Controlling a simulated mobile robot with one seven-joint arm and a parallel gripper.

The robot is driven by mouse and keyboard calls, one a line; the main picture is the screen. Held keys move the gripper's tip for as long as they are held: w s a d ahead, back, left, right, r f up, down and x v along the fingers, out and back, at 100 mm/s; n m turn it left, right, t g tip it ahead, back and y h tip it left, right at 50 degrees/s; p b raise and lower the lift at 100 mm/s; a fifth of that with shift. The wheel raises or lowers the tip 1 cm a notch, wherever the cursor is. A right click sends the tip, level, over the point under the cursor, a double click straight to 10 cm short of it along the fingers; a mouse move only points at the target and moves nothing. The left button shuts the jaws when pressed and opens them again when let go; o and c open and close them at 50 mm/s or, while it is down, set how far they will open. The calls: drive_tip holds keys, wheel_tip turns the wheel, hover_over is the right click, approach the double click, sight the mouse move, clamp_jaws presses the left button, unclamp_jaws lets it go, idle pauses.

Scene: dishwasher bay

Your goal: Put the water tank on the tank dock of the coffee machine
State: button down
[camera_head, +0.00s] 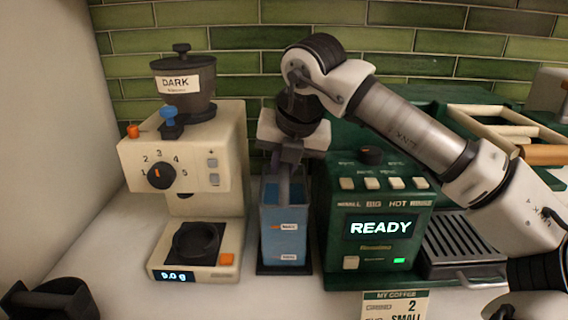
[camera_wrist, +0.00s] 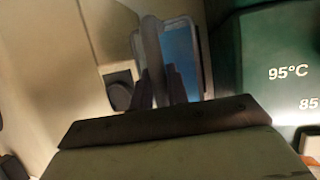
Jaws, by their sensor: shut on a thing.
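The water tank (camera_head: 284,222) is a blue, clear-walled box with orange marks. It is upright between the cream grinder and the green coffee machine (camera_head: 379,245). My gripper (camera_head: 286,165) is above it, shut on its grey upright handle. In the wrist view my gripper (camera_wrist: 161,88) grips the handle, with the tank's blue inside (camera_wrist: 182,50) behind it. The tank dock (camera_head: 284,270) is a dark plate beside the machine's left side, directly under the tank. The tank's lower end is at the plate; I cannot tell whether it rests fully on it.
The cream grinder (camera_head: 228,150) stands close on the tank's left. A dark portafilter-like item (camera_head: 50,300) lies at the front left. A drip tray (camera_head: 462,240) and a wooden-handled rack (camera_head: 505,125) are at the right.

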drive_tip(key=shift+f, duration=0.2)
idle(0.3)
drive_tip(key=c, duration=1.3)
unclamp_jaws()
drive_tip(key=shift+f, duration=0.1)
drive_tip(key=b+v, duration=0.1)
drive_tip(key=v, duration=1.3)
